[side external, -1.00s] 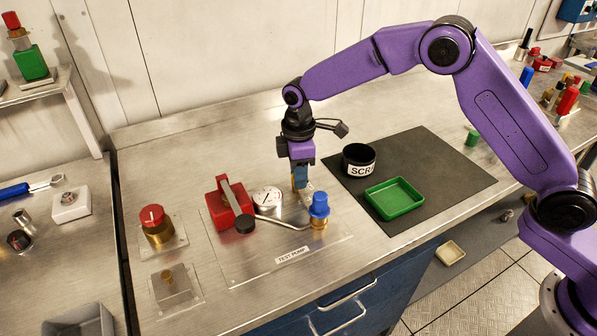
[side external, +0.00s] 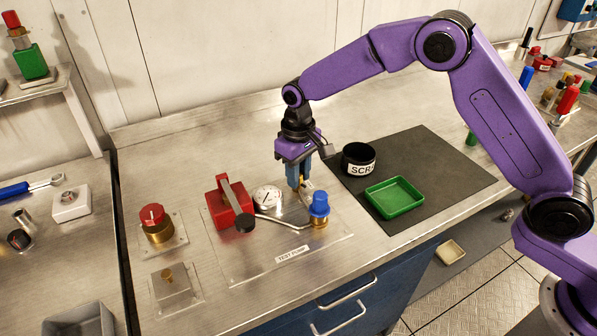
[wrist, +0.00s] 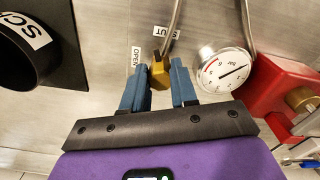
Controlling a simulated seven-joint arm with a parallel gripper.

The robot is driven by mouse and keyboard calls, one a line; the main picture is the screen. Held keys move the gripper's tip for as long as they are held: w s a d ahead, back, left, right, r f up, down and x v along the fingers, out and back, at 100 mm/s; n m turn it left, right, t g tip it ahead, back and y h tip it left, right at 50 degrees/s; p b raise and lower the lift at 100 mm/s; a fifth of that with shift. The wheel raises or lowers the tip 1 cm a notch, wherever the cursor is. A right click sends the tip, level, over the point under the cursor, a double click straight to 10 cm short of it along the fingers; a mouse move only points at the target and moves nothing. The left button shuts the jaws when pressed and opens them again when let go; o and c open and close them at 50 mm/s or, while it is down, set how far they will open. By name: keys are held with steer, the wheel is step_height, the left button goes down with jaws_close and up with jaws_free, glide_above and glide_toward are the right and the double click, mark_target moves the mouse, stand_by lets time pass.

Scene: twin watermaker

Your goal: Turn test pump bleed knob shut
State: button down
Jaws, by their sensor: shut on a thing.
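The test pump bleed knob is the small brass-yellow knob (wrist: 160,74) in the wrist view. An OPEN label (wrist: 136,57) lies to its left and a SHUT label (wrist: 167,32) above it. My gripper (wrist: 160,88) has its blue fingers on either side of the knob and is shut on it. In the side view my gripper (side external: 299,186) points down at the test pump plate (side external: 255,262), behind a blue-capped brass fitting (side external: 319,206). The knob is mostly hidden there by the fingers.
A pressure gauge (side external: 267,198) and a red pump body (side external: 223,208) with a lever stand left of my gripper. A black SCRAP cup (side external: 358,158) and a green tray (side external: 394,198) sit right on a dark mat (side external: 440,160). A red-topped brass valve (side external: 154,222) stands farther left.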

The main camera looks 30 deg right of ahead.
steer(key=shift+m, duration=2)
steer(key=shift+r, duration=0.1)
steer(key=c, duration=0.9)
jaws_free()
step_height(320, 180, up, 17)
steer(key=shift+r, duration=0.15)
